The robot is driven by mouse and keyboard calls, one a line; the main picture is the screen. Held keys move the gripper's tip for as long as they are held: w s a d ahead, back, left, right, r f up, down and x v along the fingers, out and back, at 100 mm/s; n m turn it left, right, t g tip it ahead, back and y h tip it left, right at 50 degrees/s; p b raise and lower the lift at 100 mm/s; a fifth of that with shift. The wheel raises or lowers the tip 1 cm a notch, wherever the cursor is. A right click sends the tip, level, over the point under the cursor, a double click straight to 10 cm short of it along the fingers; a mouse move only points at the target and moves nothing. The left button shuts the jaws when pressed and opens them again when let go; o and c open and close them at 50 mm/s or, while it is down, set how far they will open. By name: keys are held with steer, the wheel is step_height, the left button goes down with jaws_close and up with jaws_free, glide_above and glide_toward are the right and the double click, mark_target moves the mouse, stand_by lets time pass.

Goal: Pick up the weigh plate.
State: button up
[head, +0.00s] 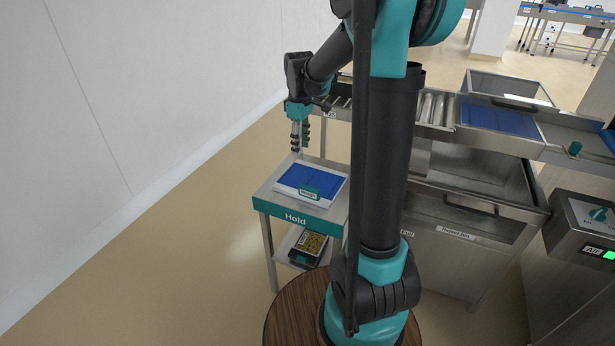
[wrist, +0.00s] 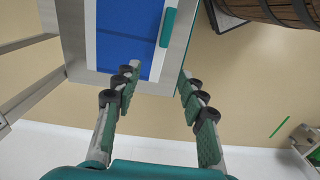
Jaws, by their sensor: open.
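The weigh plate (head: 300,178) is a flat blue panel with a pale border and a teal tag at its front edge; the tag's small lettering is hard to read. It lies on the grey table marked "Hold" (head: 295,217). My gripper (head: 300,148) is above the table's far left side, pointing down, open and empty. In the wrist view, the plate (wrist: 125,35) shows at the top, beyond the fingertips, with its teal tag at the right. My gripper (wrist: 157,76) has its fingers spread apart, and nothing is between them.
A yellow-and-black item (head: 310,243) sits on the shelf under the table. To the right are a roller conveyor (head: 432,107), another blue panel (head: 500,118) and a steel reject bin (head: 470,205). A wall (head: 130,110) stands left, with bare floor between.

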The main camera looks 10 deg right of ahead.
glide_above(301, 185)
steer(key=f, duration=1.1)
steer(key=shift+w+d+f, duration=0.1)
steer(key=shift+w+d, duration=0.05)
steer(key=shift+w, duration=0.15)
steer(key=shift+s+f, duration=0.2)
steer(key=shift+f, duration=1.2)
steer(key=shift+s+f, duration=0.15)
steer(key=shift+f, duration=1.25)
jaws_close()
